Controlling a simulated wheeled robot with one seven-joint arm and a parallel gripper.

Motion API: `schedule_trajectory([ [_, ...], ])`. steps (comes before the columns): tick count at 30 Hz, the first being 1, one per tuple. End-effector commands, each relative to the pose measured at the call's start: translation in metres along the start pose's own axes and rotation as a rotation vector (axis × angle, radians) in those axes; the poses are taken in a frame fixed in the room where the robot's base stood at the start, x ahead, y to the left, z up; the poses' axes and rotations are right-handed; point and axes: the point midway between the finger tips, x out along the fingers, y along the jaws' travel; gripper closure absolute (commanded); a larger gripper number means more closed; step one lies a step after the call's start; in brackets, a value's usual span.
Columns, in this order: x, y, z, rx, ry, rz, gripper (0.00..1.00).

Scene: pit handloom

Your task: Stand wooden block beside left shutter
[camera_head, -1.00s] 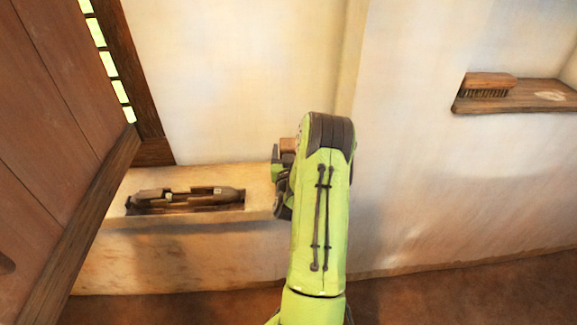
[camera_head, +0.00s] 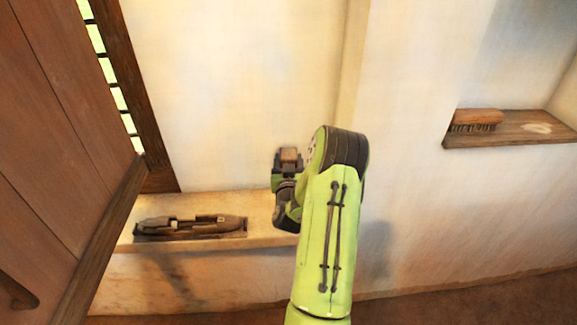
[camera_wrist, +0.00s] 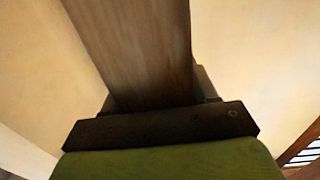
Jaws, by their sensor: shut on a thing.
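The wooden block (camera_wrist: 140,45) is gripped in my gripper and fills the upper middle of the wrist view. In the head view only a small brown end of the block (camera_head: 289,155) shows between the jaws. My gripper (camera_head: 288,160) is shut on it, held above the right end of the plaster ledge and in front of the pale wall. The left shutter (camera_head: 60,130) is a large brown plank panel at the left of the head view, well left of my gripper and apart from it.
A dark wooden shuttle-like tool (camera_head: 190,226) lies on the plaster ledge (camera_head: 262,208), left of my gripper. A brush (camera_head: 477,118) rests on a wooden shelf (camera_head: 500,138) at the right. A dark window frame (camera_head: 145,100) stands beside the shutter. The ledge between tool and gripper is clear.

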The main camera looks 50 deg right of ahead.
Motion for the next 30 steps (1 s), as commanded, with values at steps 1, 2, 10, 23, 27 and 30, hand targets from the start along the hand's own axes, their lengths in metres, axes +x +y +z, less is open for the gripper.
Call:
schedule_trajectory([
  [1, 0.000, 0.001, -0.012, 0.000, 0.000, 0.001, 0.84],
  [2, 0.000, 0.000, -0.014, 0.000, 0.000, 0.001, 0.84],
  [10, 0.000, 0.000, -0.017, -0.001, -0.001, -0.001, 0.84],
  [23, -0.025, -0.095, -0.033, 0.007, -0.006, -0.188, 0.84],
  [27, -0.058, -0.167, -0.047, 0.008, -0.009, -0.346, 0.84],
  [30, -0.094, -0.222, -0.059, 0.009, -0.009, -0.480, 0.84],
])
